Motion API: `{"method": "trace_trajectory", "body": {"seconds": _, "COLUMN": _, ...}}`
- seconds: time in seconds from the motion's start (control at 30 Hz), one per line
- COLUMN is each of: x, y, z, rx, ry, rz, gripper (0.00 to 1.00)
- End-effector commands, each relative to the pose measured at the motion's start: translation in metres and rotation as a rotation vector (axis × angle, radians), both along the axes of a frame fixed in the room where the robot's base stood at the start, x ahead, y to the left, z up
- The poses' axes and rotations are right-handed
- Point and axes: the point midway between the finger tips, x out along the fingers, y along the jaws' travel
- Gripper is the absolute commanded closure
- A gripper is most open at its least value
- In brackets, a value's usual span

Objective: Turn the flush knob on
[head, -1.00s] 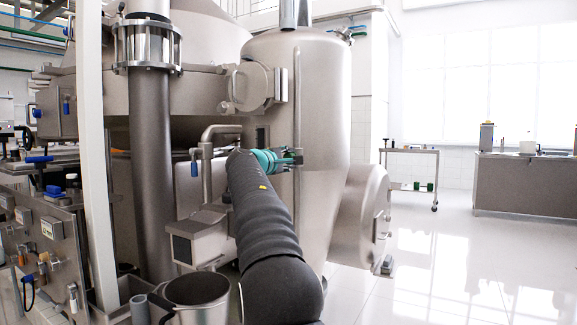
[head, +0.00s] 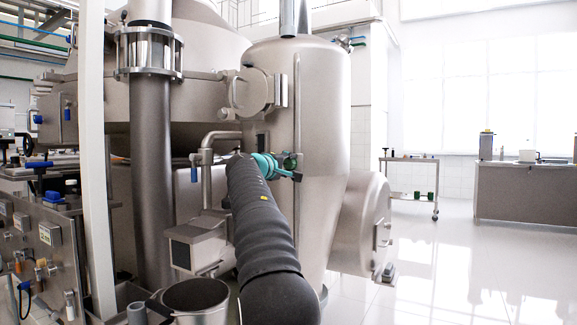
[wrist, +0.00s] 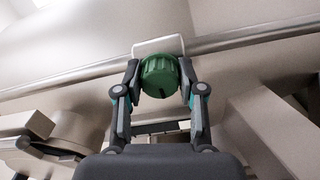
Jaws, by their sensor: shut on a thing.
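The flush knob (wrist: 160,75) is a green, ribbed round knob in front of a pale bracket on the steel vessel. It has a dark notch near its lower edge in the wrist view. My gripper (wrist: 159,80) has one finger on each side of the knob and is shut on it. In the head view the knob (head: 290,161) shows small at the end of my gripper (head: 286,168), against the vessel's side. My dark sleeved arm hides part of the vessel below and left of it.
The tall steel vessel (head: 322,110) stands directly behind the knob. A grey box-shaped housing (head: 197,245) and a bucket (head: 196,297) are left of my arm. A white post (head: 95,150) stands further left.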

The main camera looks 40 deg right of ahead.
Motion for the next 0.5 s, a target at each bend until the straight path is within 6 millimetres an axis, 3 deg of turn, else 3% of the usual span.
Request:
{"method": "trace_trajectory", "body": {"seconds": 0.13, "x": -0.0001, "y": -0.0004, "z": -0.0010, "rx": 0.002, "ry": 0.001, "rz": -0.002, "gripper": 0.96}}
{"method": "trace_trajectory", "body": {"seconds": 0.17, "x": -0.0001, "y": -0.0004, "z": -0.0010, "rx": 0.001, "ry": 0.001, "rz": -0.002, "gripper": 0.56}}
{"method": "trace_trajectory", "body": {"seconds": 0.23, "x": -0.0001, "y": -0.0004, "z": -0.0010, "rx": 0.001, "ry": 0.001, "rz": -0.002, "gripper": 0.39}}
{"method": "trace_trajectory", "body": {"seconds": 0.5, "x": 0.0000, "y": -0.0001, "z": -0.0005, "rx": 0.001, "ry": 0.001, "rz": -0.001, "gripper": 0.36}}
